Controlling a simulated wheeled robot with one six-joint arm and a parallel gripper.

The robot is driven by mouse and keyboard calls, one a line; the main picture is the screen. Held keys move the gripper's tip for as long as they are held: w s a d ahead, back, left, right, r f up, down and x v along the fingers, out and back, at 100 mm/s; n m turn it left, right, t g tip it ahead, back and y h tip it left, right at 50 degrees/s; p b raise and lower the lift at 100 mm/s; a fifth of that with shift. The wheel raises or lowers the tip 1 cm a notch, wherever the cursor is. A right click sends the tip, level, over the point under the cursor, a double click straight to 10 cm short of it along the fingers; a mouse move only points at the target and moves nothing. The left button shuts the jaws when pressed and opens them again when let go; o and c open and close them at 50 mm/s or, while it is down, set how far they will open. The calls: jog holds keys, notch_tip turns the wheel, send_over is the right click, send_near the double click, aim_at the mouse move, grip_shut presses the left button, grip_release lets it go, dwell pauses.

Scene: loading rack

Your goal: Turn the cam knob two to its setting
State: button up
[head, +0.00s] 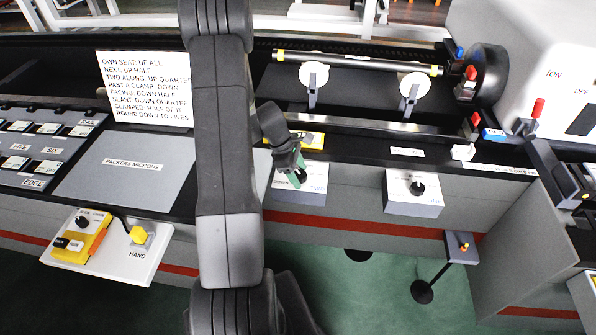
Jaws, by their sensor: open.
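The knob box marked TWO (310,196) is a light grey box on the front of the machine, in the middle of the head view. Its dark knob is mostly hidden behind my gripper (299,179). My gripper reaches down to this box from above, with green showing at its fingers. It is open and at the knob. I cannot tell whether the fingers touch the knob or how the knob is turned.
A similar box with a black knob (417,188) is to the right. A white sign (145,88) with written lines stands at upper left. A yellow hand control (82,235) sits on a white plate at lower left.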

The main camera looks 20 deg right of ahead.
jog(key=c, duration=0.9)
jog(key=shift+c, duration=0.2)
jog(key=shift+m, duration=0.3)
jog(key=m+g+y+b, duration=0.1)
jog(key=m, duration=0.2)
jog(key=shift+w+d+m, duration=0.1)
jog(key=shift+d+m, duration=0.05)
jog(key=shift+m, duration=0.25)
jog(key=m+y+b, duration=0.1)
jog(key=m, duration=0.1)
jog(key=m+y+b, duration=0.1)
jog(key=m, duration=0.2)
jog(key=shift+d+g, duration=0.1)
jog(key=shift+g, duration=0.3)
jog(key=shift+m, duration=0.3)
jog(key=o, duration=0.9)
